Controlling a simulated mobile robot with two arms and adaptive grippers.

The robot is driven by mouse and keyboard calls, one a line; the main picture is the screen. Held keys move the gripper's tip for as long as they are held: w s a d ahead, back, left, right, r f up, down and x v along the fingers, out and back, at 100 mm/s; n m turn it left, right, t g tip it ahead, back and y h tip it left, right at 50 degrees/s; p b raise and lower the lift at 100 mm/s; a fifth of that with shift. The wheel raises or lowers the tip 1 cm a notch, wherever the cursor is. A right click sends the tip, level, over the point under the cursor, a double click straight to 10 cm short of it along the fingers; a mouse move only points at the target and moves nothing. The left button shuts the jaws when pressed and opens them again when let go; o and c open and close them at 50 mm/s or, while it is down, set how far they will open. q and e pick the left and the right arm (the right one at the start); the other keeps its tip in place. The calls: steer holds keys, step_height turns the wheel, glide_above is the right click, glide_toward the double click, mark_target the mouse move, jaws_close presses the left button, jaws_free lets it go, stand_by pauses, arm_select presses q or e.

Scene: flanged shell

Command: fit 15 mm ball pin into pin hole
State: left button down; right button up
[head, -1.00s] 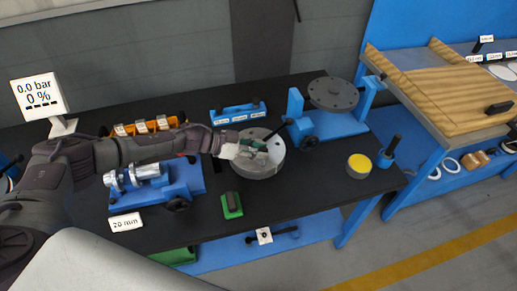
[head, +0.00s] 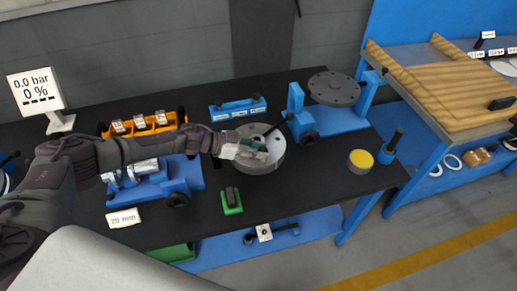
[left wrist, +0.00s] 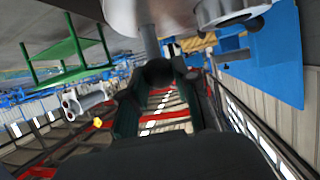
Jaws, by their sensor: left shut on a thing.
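The round grey flanged shell (head: 268,166) lies on the black bench top, its upper face partly covered by my left gripper (head: 258,150). The gripper reaches in from the left, low over that face. In the head view the pin is too small to make out. I cannot tell whether it touches the shell, and the pin hole cannot be picked out. My right gripper is not in view.
A blue stand with a dark disc (head: 335,88) is behind and right of the shell. A blue rack (head: 238,107) and orange bins (head: 145,123) are behind. A green block (head: 231,201), yellow-topped cylinder (head: 360,161) and blue clamp fixture (head: 185,172) are nearby.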

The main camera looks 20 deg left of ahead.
arm_select(q)
steer(key=shift+f+b, duration=0.8)
steer(key=shift+f, duration=0.4)
steer(key=c, duration=0.8)
jaws_free()
steer(key=v, duration=1.2)
